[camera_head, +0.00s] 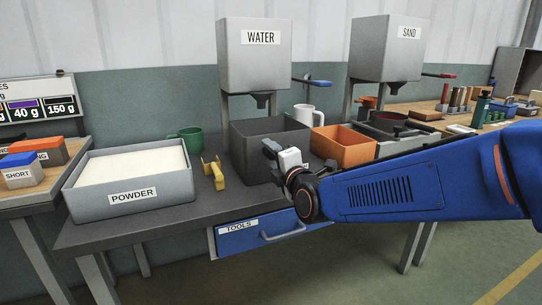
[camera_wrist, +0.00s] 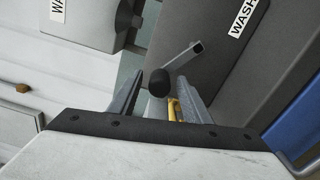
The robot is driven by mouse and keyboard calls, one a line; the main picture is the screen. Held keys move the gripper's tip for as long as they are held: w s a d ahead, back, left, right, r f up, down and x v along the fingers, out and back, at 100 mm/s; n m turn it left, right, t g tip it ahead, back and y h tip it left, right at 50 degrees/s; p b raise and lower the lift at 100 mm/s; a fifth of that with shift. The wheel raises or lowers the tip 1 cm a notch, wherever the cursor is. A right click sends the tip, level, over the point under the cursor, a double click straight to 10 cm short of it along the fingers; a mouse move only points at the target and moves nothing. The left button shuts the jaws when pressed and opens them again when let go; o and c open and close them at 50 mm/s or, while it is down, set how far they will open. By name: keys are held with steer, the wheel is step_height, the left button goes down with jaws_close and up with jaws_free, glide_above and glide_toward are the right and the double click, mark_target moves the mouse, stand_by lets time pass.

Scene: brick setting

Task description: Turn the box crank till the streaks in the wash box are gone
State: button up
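The wash box (camera_head: 248,133) is a dark grey open box under the water tank, and its labelled wall (camera_wrist: 205,75) fills the upper right of the wrist view. A grey crank arm (camera_wrist: 184,55) stands out from that wall and ends in a black knob (camera_wrist: 159,82). My gripper (camera_head: 272,151) is in front of the wash box. In the wrist view, my gripper (camera_wrist: 160,92) is open, with one finger on each side of the knob and visible gaps. The crank is hidden in the head view. The box's inside and any streaks cannot be made out.
A powder tray (camera_head: 130,190) and a yellow tool (camera_head: 214,172) lie to the left. A green cup (camera_head: 187,139) and a white mug (camera_head: 306,115) stand behind. The water tank (camera_head: 254,62) hangs above; an orange bin (camera_head: 343,145) is right of the wash box.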

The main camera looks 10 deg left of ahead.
steer(key=v, duration=1.7)
steer(key=shift+d, duration=0.2)
steer(key=shift+s+a, duration=0.1)
steer(key=shift+s, duration=0.05)
